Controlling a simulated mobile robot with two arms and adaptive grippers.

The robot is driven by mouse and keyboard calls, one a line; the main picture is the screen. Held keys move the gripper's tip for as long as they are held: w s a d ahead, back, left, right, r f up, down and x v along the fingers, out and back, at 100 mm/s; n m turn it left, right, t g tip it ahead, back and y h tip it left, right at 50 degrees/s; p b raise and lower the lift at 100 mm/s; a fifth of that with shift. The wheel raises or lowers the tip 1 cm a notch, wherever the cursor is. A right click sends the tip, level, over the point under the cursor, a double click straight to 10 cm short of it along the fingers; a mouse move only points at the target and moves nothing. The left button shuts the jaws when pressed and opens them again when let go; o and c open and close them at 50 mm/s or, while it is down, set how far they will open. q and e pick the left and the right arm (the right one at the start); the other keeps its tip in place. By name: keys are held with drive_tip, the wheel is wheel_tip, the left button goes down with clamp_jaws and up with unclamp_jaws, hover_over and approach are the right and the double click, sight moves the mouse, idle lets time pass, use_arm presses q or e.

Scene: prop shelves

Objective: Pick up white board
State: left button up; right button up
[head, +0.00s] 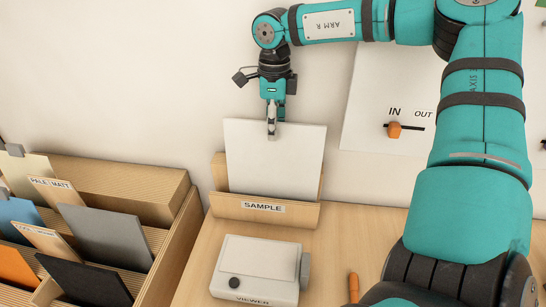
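The white board (275,165) stands nearly upright, leaning slightly back, in the wooden holder labelled SAMPLE (260,210). My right gripper (271,131) is above the holder and points down at the board's top edge. One finger shows in front of the board's upper face, near the middle of the top edge. The other finger is hidden, so I cannot tell whether the gripper is closed on the board. My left gripper is not in view.
A wooden rack (160,190) with several coloured boards stands at the left. A white box labelled VIEWER (258,268) sits in front of the holder. A wall panel with an orange IN/OUT slider (394,130) is at the right. An orange stick (353,287) is near the front.

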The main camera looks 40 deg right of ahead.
drive_tip(key=shift+a, duration=0.1)
drive_tip(key=shift+c, duration=0.5)
drive_tip(key=shift+s, duration=0.1)
drive_tip(key=shift+c, duration=1.1)
clamp_jaws()
drive_tip(key=shift+r, duration=0.1)
